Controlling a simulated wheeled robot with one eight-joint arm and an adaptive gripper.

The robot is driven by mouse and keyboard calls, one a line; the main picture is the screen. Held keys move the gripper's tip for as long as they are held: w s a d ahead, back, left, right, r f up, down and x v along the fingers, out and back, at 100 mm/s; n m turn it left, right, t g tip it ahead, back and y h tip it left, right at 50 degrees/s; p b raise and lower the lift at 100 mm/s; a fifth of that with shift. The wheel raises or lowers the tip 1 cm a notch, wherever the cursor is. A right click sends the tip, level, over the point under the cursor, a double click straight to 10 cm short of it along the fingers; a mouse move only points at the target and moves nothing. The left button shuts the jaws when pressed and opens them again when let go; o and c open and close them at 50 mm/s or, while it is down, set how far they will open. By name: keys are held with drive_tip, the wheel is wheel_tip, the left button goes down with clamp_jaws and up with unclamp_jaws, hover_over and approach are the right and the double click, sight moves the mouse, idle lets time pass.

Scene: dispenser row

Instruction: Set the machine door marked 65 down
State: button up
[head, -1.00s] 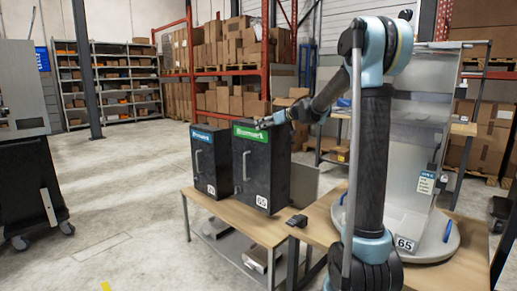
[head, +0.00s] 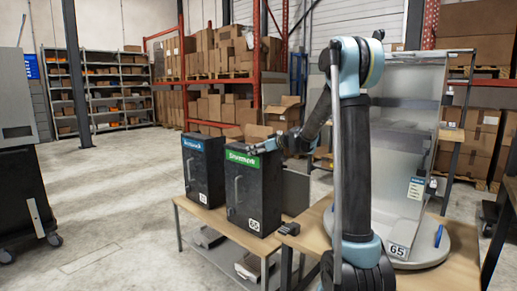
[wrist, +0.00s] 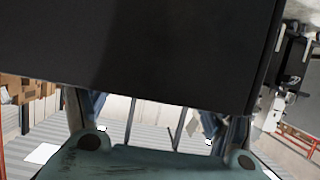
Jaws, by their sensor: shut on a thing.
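The door marked 65 is a dark panel (head: 251,193) with a green label, a grey handle and a white number tag. It stands upright over the wooden table (head: 215,217) in the head view; whether its lower edge touches the wood is hard to tell. My gripper (head: 257,147) is at its top edge, shut on it. In the wrist view the dark panel (wrist: 130,50) fills the upper part and hides the fingertips. The machine (head: 401,150) with a 65 tag stands at the right on a round grey base, partly behind my arm.
A similar dark door (head: 202,170) with a blue label stands upright just left of the held one. A blue pen-like item (head: 438,235) is on the machine's round base. A dark cart (head: 20,190) stands at the far left. The floor between is open.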

drive_tip(key=o, duration=2)
drive_tip(key=v, duration=1.2)
drive_tip(key=s+d+f+m+g+h, duration=0.2)
drive_tip(key=s+d+f, duration=0.4)
drive_tip(key=s, duration=0.9)
drive_tip(key=s+d+f+m+g+h, duration=0.2)
drive_tip(key=s+d+f+m+h, duration=0.2)
drive_tip(key=s, duration=1.1)
drive_tip(key=s+d+f+m+g+h, duration=0.2)
drive_tip(key=s+d+f+m+h, duration=0.2)
drive_tip(key=s+d+f, duration=0.5)
drive_tip(key=shift+s+d+f+h, duration=0.15)
drive_tip(key=shift+s+f, duration=0.35)
drive_tip(key=shift+s, duration=0.55)
drive_tip(key=shift+s+f+h, duration=0.1)
drive_tip(key=shift+s+f, duration=0.35)
drive_tip(key=shift+s, duration=0.65)
drive_tip(key=shift+s+d+f+h, duration=0.15)
drive_tip(key=shift+s+f, duration=0.35)
drive_tip(key=shift+s, duration=0.55)
